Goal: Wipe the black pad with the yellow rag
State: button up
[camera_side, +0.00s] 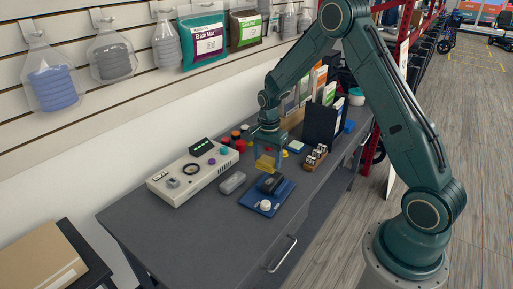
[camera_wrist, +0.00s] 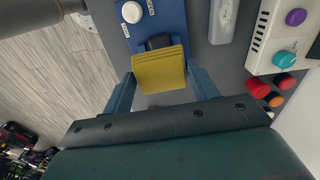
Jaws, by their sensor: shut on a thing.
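My gripper (camera_side: 267,160) is shut on the yellow rag (camera_side: 264,165), a folded, stacked piece held between its two blue fingers. In the wrist view my gripper (camera_wrist: 162,80) shows the rag (camera_wrist: 159,70) clamped between both fingers. The black pad (camera_side: 270,184) lies on a blue tray (camera_side: 259,196) below the rag, with a gap between them in the side view. In the wrist view the rag covers much of the pad (camera_wrist: 158,42); only its far edge shows on the tray (camera_wrist: 173,20). A white round knob (camera_side: 265,205) stands on the tray.
A grey case (camera_side: 232,182) lies left of the tray. A beige control box (camera_side: 194,172) with knobs is farther left. A wooden holder (camera_side: 316,157) and black file box (camera_side: 322,124) stand right. The desk's front left (camera_side: 185,235) is clear.

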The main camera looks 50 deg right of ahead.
jog(key=shift+f, duration=0.1)
jog(key=shift+f, duration=4.05)
jog(key=d, duration=0.2)
jog(key=shift+w+d+r, duration=0.1)
jog(key=shift+d, duration=0.2)
jog(key=shift+c, duration=0.5)
jog(key=shift+d, duration=0.7)
jog(key=shift+a, duration=1.85)
jog(key=shift+a+r, duration=0.1)
jog(key=shift+a, duration=0.1)
jog(key=shift+r, duration=3.95)
jog(key=shift+d, duration=0.1)
